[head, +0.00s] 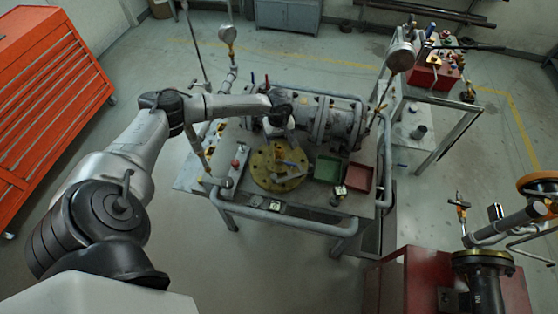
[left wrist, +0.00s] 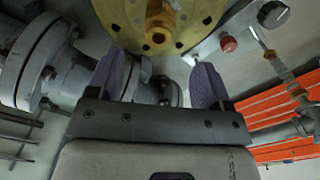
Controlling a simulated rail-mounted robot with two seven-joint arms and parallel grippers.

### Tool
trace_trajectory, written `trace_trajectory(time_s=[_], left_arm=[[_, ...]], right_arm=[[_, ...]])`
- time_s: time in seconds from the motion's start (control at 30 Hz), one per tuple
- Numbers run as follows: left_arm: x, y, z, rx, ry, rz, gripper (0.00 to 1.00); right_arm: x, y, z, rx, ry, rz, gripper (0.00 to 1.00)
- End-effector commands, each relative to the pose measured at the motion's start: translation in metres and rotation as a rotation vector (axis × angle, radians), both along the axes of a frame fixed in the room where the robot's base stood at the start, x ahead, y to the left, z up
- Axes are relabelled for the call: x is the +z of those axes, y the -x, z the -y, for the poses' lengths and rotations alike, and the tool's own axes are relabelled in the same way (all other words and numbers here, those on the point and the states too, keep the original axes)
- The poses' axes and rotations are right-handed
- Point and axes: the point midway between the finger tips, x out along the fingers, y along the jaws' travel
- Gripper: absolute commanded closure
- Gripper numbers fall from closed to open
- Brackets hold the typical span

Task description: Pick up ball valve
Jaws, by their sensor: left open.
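In the left wrist view, a brass-coloured fitting (left wrist: 158,32) stands out against the yellow plate (left wrist: 118,16), just beyond my fingers. My left gripper (head: 282,138) is over the bench at the plate's far edge. Its two purple-grey fingers (left wrist: 160,60) are wide apart, with nothing held between them. My right gripper does not show.
Grey flanged piping (head: 318,118) runs along the back of the bench. A green tray (head: 328,168) and a red tray (head: 360,178) sit right of the plate. A bent grey rail (head: 285,221) edges the front. A red switch button (left wrist: 228,44) is near the plate.

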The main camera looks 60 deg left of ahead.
Motion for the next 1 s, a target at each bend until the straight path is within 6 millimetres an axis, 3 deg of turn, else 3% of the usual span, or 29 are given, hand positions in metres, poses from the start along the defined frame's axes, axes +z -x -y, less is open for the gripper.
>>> trace_trajectory(time_s=[0.03, 0.1, 0.47, 0.73, 1.0], left_arm=[[-0.016, 0.0, 0.001, 0.0, 0.002, -0.001, 0.27], [-0.027, 0.0, 0.001, 0.0, 0.002, -0.001, 0.27], [-0.048, 0.0, 0.002, 0.0, 0.003, 0.0, 0.27], [-0.085, 0.0, 0.002, 0.001, 0.003, -0.001, 0.27], [-0.089, 0.0, 0.002, 0.0, 0.001, 0.002, 0.27]], right_arm=[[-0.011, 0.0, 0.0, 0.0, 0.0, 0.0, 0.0], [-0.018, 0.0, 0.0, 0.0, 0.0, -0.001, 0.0], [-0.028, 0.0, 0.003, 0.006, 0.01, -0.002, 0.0], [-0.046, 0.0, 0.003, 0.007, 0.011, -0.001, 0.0], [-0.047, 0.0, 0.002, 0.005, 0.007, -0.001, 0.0]])
